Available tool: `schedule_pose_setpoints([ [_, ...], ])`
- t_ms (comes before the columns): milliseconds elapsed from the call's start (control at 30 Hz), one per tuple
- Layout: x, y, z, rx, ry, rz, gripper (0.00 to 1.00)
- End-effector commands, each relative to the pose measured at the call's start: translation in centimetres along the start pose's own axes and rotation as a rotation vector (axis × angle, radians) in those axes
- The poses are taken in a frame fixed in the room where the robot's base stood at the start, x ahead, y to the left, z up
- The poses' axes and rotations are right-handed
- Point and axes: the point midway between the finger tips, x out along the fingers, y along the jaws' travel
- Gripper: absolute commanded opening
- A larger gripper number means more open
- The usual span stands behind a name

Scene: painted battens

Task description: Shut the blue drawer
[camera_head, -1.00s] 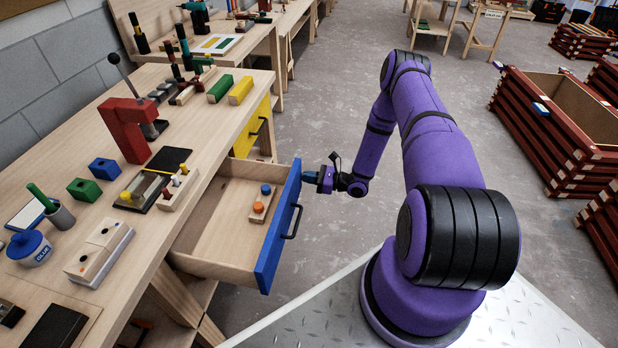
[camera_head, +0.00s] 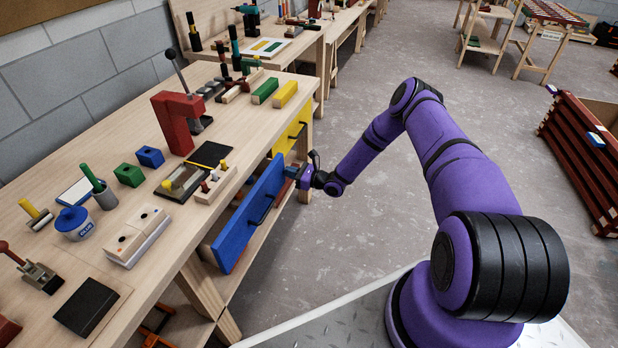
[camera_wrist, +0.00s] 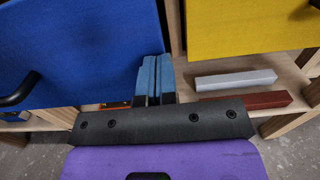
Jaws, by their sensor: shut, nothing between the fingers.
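The blue drawer (camera_head: 250,215) is in the bench front, and its front panel stands close to the bench edge in the head view. In the wrist view the blue front (camera_wrist: 80,50) fills the upper left. My gripper (camera_head: 292,172) is at the far end of the blue front. In the wrist view its blue fingers (camera_wrist: 155,75) are together and empty, close against the panel's right edge; contact is not clear.
A yellow drawer front (camera_head: 292,132) is just beyond the blue one, and also right in the wrist view (camera_wrist: 250,25). Below it, a grey bar (camera_wrist: 235,79) and a dark red bar (camera_wrist: 245,101) lie on a shelf. The bench top holds a red press (camera_head: 175,122). Grey floor beside the bench is clear.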

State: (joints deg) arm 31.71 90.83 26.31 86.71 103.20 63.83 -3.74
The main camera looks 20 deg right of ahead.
Motion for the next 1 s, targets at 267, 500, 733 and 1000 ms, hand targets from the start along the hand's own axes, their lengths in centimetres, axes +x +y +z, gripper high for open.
schedule_pose_setpoints([
  [267, 4.9, 0.0, 0.0, -0.001, -0.001, 0.0, 0.0],
  [500, 6.7, 0.0, 0.0, 0.0, 0.0, 0.0, 0.0],
  [733, 7.1, 0.0, 0.1, 0.0, -0.001, -0.001, 0.0],
  [1000, 7.3, -0.1, 0.3, -0.001, -0.004, -0.001, 0.0],
])
